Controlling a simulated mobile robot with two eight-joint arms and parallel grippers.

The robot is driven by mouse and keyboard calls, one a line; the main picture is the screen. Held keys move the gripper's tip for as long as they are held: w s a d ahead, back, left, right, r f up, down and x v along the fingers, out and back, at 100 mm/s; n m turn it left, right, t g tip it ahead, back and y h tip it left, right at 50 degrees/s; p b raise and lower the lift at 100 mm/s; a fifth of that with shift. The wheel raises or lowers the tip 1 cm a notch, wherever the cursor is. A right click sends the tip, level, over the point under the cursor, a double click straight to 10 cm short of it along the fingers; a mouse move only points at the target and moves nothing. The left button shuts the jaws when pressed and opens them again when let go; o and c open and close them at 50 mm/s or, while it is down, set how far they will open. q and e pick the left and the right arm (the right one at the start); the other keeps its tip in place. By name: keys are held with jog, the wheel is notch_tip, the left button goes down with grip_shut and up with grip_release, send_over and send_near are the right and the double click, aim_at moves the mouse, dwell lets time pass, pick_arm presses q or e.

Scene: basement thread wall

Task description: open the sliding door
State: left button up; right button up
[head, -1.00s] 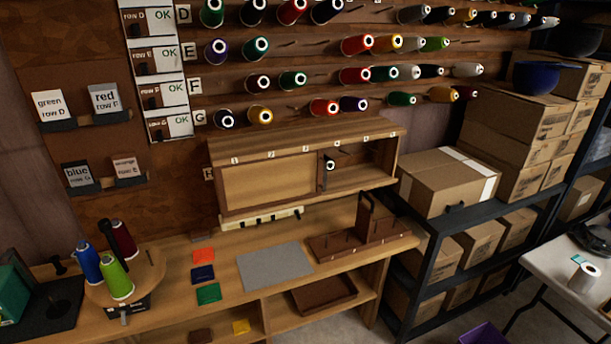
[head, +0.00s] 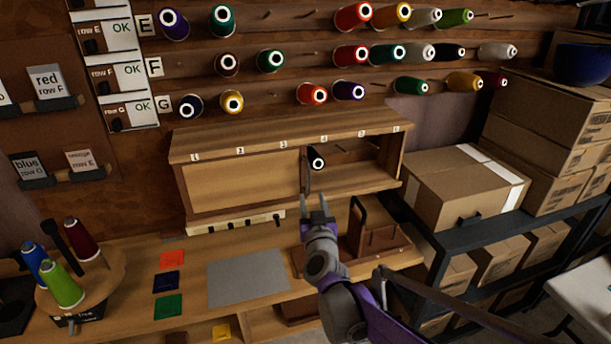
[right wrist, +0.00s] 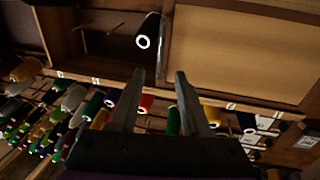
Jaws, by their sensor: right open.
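The wooden wall cabinet (head: 285,141) has a sliding door panel (head: 243,182) covering its left part. The right part stands open, and a black spool with a white ring end (head: 317,163) shows there. A dark upright bar (head: 306,178), apparently the handle, runs along the door's right edge. My right gripper (head: 315,208) is open and empty, just below and in front of that edge. In the right wrist view the fingers (right wrist: 160,75) point at the cabinet, with the door (right wrist: 245,50) on the right and the black spool (right wrist: 150,32) ahead. My left gripper is not in view.
A workbench below holds a grey mat (head: 248,277), colored squares and a brown wooden rack (head: 375,232). Key-like pegs hang on a pale strip (head: 236,223) under the cabinet. Thread spools fill the wall above. Cardboard boxes (head: 465,190) stand on the shelf at right.

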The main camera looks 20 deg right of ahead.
aim_at(308, 179)
jog(key=w, duration=0.3)
jog(key=w+d+p, duration=0.1)
jog(key=w, duration=0.6)
jog(key=shift+w+d, duration=0.25)
jog(key=shift+w, duration=0.05)
grip_shut()
dwell(1.0)
